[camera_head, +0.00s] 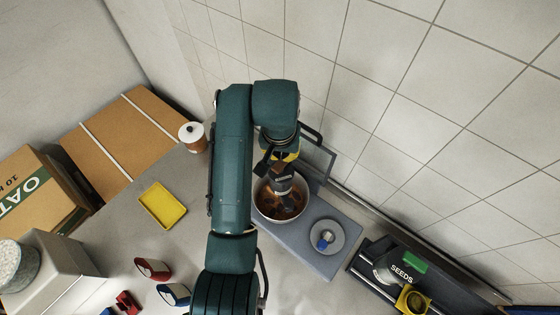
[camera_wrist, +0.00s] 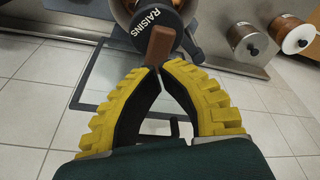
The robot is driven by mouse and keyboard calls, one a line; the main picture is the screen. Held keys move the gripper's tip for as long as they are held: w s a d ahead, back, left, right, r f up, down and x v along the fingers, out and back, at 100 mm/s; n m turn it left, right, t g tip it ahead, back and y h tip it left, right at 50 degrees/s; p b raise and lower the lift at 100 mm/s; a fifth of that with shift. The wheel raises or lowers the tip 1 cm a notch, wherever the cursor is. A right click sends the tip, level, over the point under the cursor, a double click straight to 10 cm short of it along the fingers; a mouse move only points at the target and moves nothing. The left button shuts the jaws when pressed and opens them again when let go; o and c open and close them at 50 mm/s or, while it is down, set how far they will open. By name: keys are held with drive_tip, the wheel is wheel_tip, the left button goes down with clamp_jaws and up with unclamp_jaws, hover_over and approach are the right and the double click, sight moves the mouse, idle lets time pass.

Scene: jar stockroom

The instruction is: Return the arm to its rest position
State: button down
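My gripper (camera_wrist: 159,70) has yellow ridged fingers with dark pads.
The bowl and a grey plate (camera_head: 338,236) with a small blue-and-white item stand on a grey board (camera_head: 310,263). A SEEDS jar (camera_head: 386,272) lies right. A yellow tray (camera_head: 163,204), a brown jar (camera_head: 193,137) and cardboard boxes (camera_head: 120,140) are left. The tiled wall (camera_head: 390,80) is close behind.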

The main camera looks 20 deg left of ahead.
drive_tip(key=shift+r, duration=0.2)
drive_tip(key=shift+r, duration=0.1)
idle(0.4)
drive_tip(key=shift+r, duration=1.95)
